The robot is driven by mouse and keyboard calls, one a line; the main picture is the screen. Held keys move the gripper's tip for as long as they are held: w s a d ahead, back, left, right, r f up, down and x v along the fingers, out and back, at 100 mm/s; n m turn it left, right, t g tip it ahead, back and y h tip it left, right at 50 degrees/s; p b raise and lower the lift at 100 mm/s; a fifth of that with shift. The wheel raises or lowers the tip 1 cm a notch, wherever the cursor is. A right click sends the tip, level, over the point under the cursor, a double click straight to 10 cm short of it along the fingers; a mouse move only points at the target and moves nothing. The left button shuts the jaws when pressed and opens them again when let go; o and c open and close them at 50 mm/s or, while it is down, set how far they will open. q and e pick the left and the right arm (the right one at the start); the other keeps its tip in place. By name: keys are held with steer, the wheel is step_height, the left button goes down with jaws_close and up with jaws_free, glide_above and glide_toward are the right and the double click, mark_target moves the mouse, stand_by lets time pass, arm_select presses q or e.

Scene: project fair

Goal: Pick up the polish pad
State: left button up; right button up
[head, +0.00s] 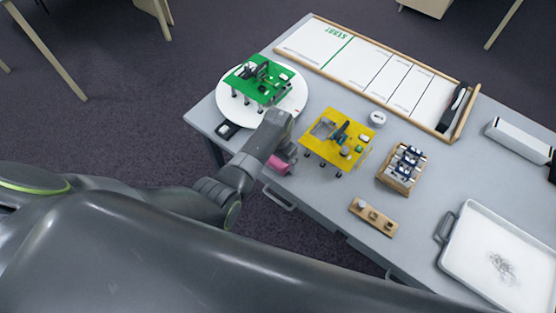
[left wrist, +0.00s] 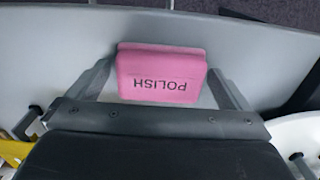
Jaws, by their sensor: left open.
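The polish pad (left wrist: 161,72) is a pink block with the word POLISH on it. In the left wrist view it sits between the two fingers of my left gripper (left wrist: 160,88), with the fingers spread to either side. In the head view the pad (head: 279,164) lies on the grey table near its front edge, partly hidden by my left gripper (head: 272,152). The gripper is open. I cannot tell whether either finger touches the pad. My right gripper is not in view.
On the grey table (head: 330,220), a white turntable (head: 293,112) with a green board (head: 263,82) stands behind the gripper. A yellow board (head: 337,140) on legs is close on the right.

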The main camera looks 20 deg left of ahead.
arm_select(q)
steer(key=c, duration=0.9)
steer(key=shift+r, duration=0.15)
step_height(320, 180, up, 10)
steer(key=shift+f, duration=0.15)
